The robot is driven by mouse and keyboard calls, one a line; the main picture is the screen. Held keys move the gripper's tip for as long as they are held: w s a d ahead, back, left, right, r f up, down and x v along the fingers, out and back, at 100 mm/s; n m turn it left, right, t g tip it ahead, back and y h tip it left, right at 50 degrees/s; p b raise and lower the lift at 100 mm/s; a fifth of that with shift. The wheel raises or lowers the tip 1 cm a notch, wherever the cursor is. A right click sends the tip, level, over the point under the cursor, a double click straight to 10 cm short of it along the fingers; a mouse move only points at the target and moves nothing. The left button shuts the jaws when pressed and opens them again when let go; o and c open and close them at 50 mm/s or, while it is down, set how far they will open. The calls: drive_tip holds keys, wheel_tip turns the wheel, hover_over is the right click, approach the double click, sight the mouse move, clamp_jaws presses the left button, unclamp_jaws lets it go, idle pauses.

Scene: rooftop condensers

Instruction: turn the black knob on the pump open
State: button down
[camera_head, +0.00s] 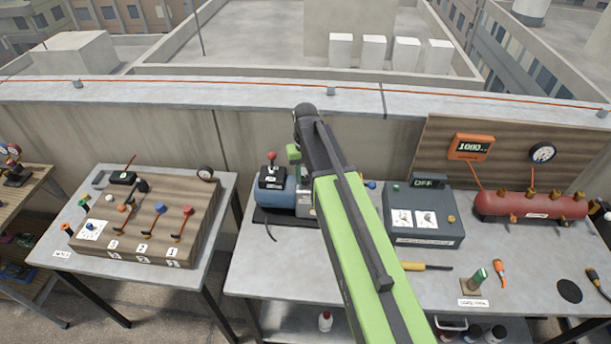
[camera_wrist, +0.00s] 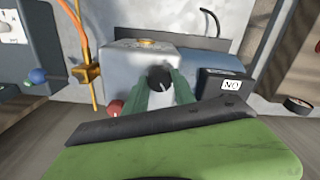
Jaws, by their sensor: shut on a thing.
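The pump has a blue body (camera_head: 277,190) on a dark base in the head view, on the middle table, partly behind my arm. In the wrist view its grey block (camera_wrist: 128,62) shows. The small black knob (camera_wrist: 159,76) with a pale pointer mark is at the centre of the wrist view. My gripper (camera_wrist: 162,88) has its dark green fingers on both sides of the knob and is shut on it. The knob and fingertips are hidden behind my arm in the head view.
A black box with a white label (camera_wrist: 225,85) and an orange hose (camera_wrist: 85,40) with a brass fitting flank the knob. A grey control box reading OFF (camera_head: 424,212) and a red tank (camera_head: 528,206) stand to the right. A lever panel (camera_head: 140,225) is on the left table.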

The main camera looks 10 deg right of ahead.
sight(305, 177)
drive_tip(key=n, duration=0.5)
drive_tip(key=shift+n, duration=0.3)
drive_tip(key=n, duration=0.5)
drive_tip(key=shift+n, duration=0.4)
drive_tip(key=c, duration=1)
unclamp_jaws()
drive_tip(key=shift+c, duration=0.2)
wheel_tip(305, 177, up, 17)
drive_tip(key=p, duration=1.7)
drive_tip(key=shift+r, duration=0.2)
